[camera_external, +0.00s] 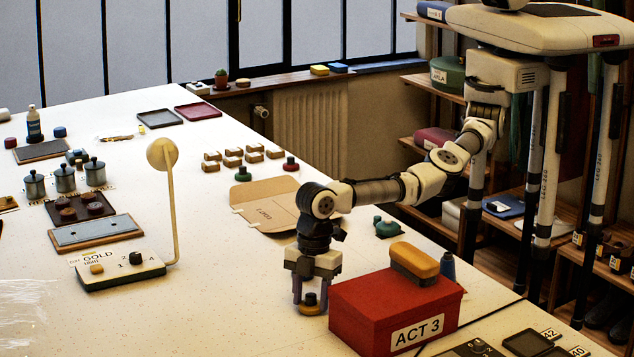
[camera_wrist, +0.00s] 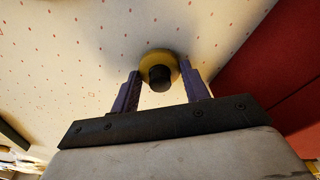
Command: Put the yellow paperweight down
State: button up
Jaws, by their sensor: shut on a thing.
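The yellow paperweight (camera_external: 312,308) is a round yellow disc with a black knob. My gripper (camera_external: 310,297) points down and is shut on it, low over the white table just left of the red ACT 3 box. In the wrist view the yellow paperweight (camera_wrist: 157,57) sits between the two purple fingers of my gripper (camera_wrist: 160,72), its knob towards the camera. Its underside is hidden, so I cannot tell whether it touches the table.
The red ACT 3 box (camera_external: 366,314) stands close to the right, with a yellow-topped block (camera_external: 414,261) on it. A tan folder (camera_external: 266,202) lies behind my gripper. The table front-left of my gripper is clear.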

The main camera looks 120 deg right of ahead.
jog(key=shift+f, duration=0.15)
jog(key=o, duration=1.2)
jog(key=shift+c, duration=0.2)
notch_tip(320, 180, up, 12)
jog(key=s+b, duration=0.1)
jog(key=b, duration=0.3)
jog(key=shift+s+d, duration=0.15)
jog(key=shift+d, duration=0.3)
